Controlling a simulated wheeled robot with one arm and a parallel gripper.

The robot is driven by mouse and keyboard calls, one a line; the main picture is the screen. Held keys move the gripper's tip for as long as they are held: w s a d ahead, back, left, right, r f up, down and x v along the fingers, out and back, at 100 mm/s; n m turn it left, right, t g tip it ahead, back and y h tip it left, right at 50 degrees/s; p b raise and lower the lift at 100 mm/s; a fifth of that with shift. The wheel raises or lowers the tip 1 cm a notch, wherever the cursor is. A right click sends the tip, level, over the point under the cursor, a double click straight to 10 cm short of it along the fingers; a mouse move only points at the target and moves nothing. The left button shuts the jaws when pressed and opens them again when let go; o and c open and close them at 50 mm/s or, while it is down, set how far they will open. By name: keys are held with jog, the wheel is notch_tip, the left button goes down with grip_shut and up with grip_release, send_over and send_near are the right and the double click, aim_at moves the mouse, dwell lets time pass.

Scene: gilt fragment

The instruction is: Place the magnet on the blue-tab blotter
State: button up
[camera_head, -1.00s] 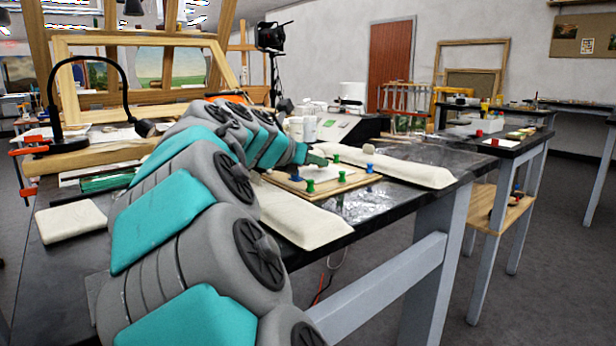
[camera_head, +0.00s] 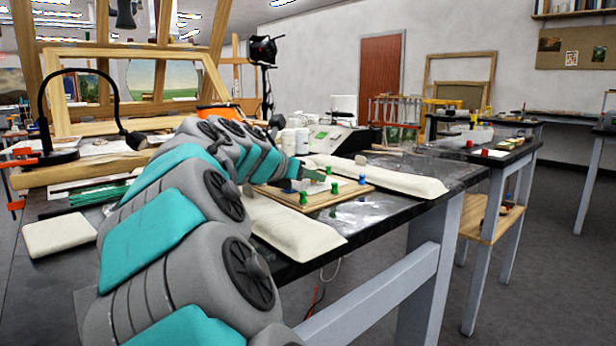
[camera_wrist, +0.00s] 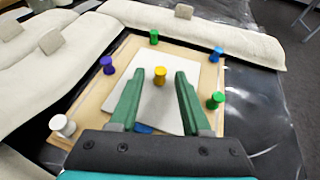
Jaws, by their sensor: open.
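My gripper (camera_wrist: 160,84) is open, its two green fingers pointing toward a yellow magnet (camera_wrist: 160,75). The yellow magnet appears between the fingertips in the wrist view; I cannot tell the height gap. It stands on a white blotter sheet (camera_wrist: 150,100) lying tilted on a wooden board (camera_wrist: 92,106). A blue patch (camera_wrist: 143,129), perhaps the blotter's tab, shows between the finger bases, partly hidden. Around the sheet stand a purple (camera_wrist: 106,64), a white (camera_wrist: 62,125), a blue (camera_wrist: 216,54) and two green magnets (camera_wrist: 154,37) (camera_wrist: 215,100). In the head view my gripper (camera_head: 312,174) is over the board (camera_head: 325,202).
Long cream padded cushions (camera_wrist: 200,28) (camera_head: 290,226) flank the board, with small beige blocks (camera_wrist: 51,41) on them. Glossy black tabletop (camera_wrist: 262,115) is bare at right. White jars (camera_head: 302,140), a scale-like device (camera_head: 345,138) and a black lamp (camera_head: 80,110) stand behind.

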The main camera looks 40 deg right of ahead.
jog(key=shift+a+r, duration=0.1)
jog(key=shift+r, duration=0.05)
jog(key=v, duration=1.1)
jog(key=shift+s+a+r, duration=0.1)
jog(key=shift+s+a, duration=0.15)
jog(key=shift+a, duration=0.1)
